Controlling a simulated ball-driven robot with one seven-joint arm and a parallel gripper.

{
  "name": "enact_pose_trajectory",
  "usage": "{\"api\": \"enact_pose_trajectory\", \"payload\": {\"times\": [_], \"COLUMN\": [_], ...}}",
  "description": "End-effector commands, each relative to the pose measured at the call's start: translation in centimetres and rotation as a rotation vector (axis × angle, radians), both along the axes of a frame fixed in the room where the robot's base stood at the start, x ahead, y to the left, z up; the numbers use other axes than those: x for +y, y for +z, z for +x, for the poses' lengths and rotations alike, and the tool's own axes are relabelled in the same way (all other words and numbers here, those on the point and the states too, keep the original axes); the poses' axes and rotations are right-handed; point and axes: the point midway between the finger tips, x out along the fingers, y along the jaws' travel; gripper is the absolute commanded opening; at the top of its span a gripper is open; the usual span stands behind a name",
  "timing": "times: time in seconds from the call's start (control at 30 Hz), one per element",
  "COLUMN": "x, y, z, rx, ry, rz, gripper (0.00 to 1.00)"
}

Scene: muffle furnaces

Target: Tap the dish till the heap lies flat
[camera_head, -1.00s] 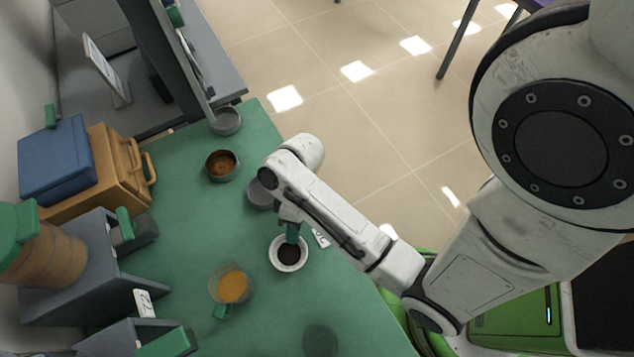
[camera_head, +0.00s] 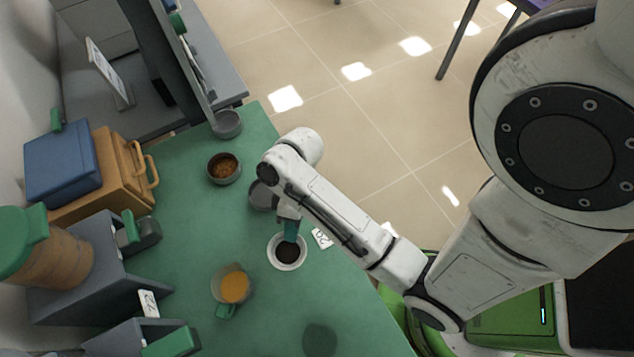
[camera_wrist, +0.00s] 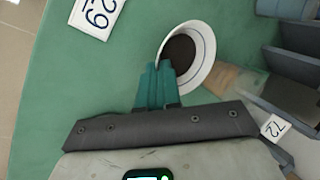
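A white round dish (camera_head: 271,254) with dark powder (camera_head: 288,252) in it is at the front right of the green bench. It also shows in the wrist view (camera_wrist: 206,72), where the powder (camera_wrist: 180,51) covers its floor. How flat the powder lies is too small to tell. My gripper (camera_head: 291,230) reaches down to the far rim of the dish. In the wrist view its teal fingers (camera_wrist: 158,68) are close together at the rim, apparently shut on the dish wall. The gripped part of the rim is hidden between the fingers. I cannot tell whether the dish touches the bench.
A numbered card (camera_head: 321,238) lies right of the dish. A beaker of orange powder (camera_head: 234,287) stands to its left, a grey bowl of brown powder (camera_head: 223,168) farther back. Another grey dish (camera_head: 262,196) is partly behind my arm. Grey furnaces (camera_head: 80,270) line the left.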

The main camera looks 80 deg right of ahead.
Motion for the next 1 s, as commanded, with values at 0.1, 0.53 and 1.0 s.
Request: {"api": "enact_pose_trajectory", "payload": {"times": [0.1, 0.53, 1.0], "x": [0.0, 0.0, 0.0], "y": [-1.3, -3.3, -0.4], "z": [0.0, 0.0, 0.0], "rx": [0.001, 0.0, -0.001], "ry": [0.0, 0.0, 0.0], "rz": [0.0, 0.0, -0.001], "gripper": [0.0, 0.0, 0.0]}}
